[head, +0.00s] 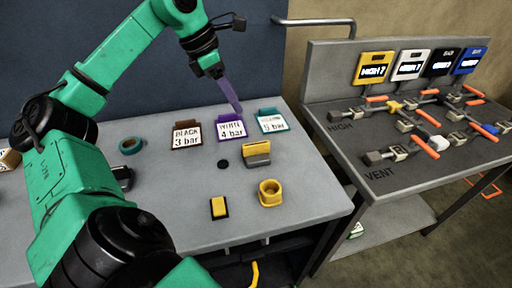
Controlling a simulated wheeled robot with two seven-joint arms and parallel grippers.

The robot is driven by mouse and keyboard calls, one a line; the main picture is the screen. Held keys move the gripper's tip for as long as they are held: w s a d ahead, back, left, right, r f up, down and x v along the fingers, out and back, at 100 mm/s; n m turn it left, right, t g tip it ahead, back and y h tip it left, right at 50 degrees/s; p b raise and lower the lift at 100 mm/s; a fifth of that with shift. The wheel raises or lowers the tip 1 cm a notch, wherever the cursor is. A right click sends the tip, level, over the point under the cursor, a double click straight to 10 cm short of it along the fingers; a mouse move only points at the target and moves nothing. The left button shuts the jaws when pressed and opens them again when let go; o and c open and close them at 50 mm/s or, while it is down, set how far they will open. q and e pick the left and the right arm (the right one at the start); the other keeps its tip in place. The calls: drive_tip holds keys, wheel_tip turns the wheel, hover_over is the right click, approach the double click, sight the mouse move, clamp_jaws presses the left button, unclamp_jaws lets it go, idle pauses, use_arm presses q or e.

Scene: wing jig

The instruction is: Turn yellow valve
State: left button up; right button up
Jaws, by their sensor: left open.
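The valve panel (350,160) stands at the right, marked HIGH and VENT. A small yellow valve part (395,106) sits on its pipework towards the upper left, close to orange handles; which handle belongs to it is hard to tell. A yellow sign (374,68) stands behind it. My left gripper (231,98) is above the grey table, left of the panel and well apart from the valve. It is open, its finger part showing as a purple piece pointing down. I see nothing clearly held in it. My right gripper is out of view.
White, black and blue signs stand along the panel's back. A gap separates table and panel.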

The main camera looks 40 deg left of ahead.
use_arm(q)
wheel_tip(320, 180, down, 3)
drive_tip(key=b, duration=0.3)
hover_over(256, 144)
drive_tip(key=s+a, duration=0.2)
drive_tip(key=f, duration=0.7)
drive_tip(key=shift+s+d, duration=0.1)
drive_tip(key=shift+d, duration=0.15)
drive_tip(key=x, duration=0.6)
drive_tip(key=shift+w+d+f, duration=0.1)
drive_tip(key=shift+w+f, duration=0.1)
drive_tip(key=shift+w, duration=0.05)
clamp_jaws()
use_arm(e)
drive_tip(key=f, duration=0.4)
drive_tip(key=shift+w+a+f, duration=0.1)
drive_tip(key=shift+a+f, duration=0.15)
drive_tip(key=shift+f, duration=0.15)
